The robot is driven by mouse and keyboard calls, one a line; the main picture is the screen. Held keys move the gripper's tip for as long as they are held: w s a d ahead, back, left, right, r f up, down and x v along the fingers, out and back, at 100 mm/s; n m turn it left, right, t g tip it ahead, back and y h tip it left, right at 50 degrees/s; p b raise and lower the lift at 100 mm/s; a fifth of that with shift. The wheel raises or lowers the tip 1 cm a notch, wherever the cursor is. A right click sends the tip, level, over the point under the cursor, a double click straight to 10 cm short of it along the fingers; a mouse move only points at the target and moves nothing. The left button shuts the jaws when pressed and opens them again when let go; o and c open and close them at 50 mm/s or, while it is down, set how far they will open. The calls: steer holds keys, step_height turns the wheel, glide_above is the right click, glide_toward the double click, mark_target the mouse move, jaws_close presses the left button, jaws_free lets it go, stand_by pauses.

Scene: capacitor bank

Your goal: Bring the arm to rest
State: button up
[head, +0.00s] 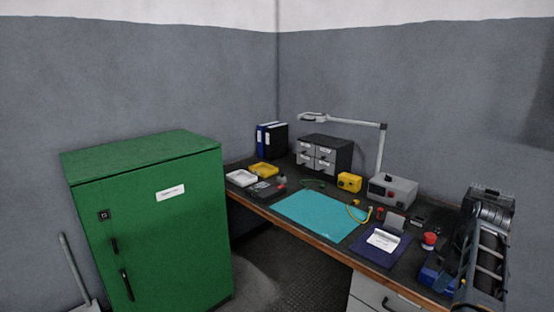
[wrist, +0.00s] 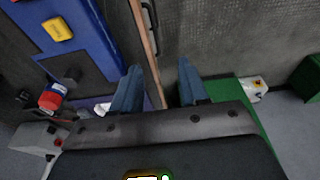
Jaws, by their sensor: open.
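My gripper shows in the wrist view (wrist: 158,72) as two blue fingers set wide apart, with nothing held between them. The wooden edge of the workbench (wrist: 146,45) runs in the background behind the gap. In the head view my dark arm (head: 487,240) stands at the right edge, folded at the right end of the workbench (head: 300,222). The gripper cannot be made out clearly there.
A green cabinet (head: 165,225) stands left of the bench. Floor in front of the bench looks clear.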

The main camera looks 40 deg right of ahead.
steer(key=s+a+f+h, duration=0.2)
steer(key=a+f+h, duration=0.3)
steer(key=a+f, duration=0.5)
steer(key=s+a+r+t, duration=0.2)
steer(key=a+r+t, duration=0.1)
steer(key=a, duration=0.7)
steer(key=s+a+r+t+y, duration=0.1)
steer(key=s+a+r+t, duration=0.1)
steer(key=a, duration=0.8)
steer(key=s+a+r+t, duration=0.2)
steer(key=a+r+t, duration=0.2)
steer(key=a, duration=0.5)
steer(key=shift+s+a+r+n, duration=0.4)
steer(key=shift+r, duration=0.2)
steer(key=s+a+r+t+y, duration=0.1)
steer(key=s+a+r, duration=0.1)
steer(key=a+r, duration=0.1)
steer(key=s+a+r+m+t+y, duration=0.1)
steer(key=s+a+r, duration=0.1)
steer(key=r, duration=0.3)
steer(key=s+a+r+t+y, duration=0.1)
steer(key=a+r, duration=0.3)
steer(key=shift+s+r+m+y, duration=0.4)
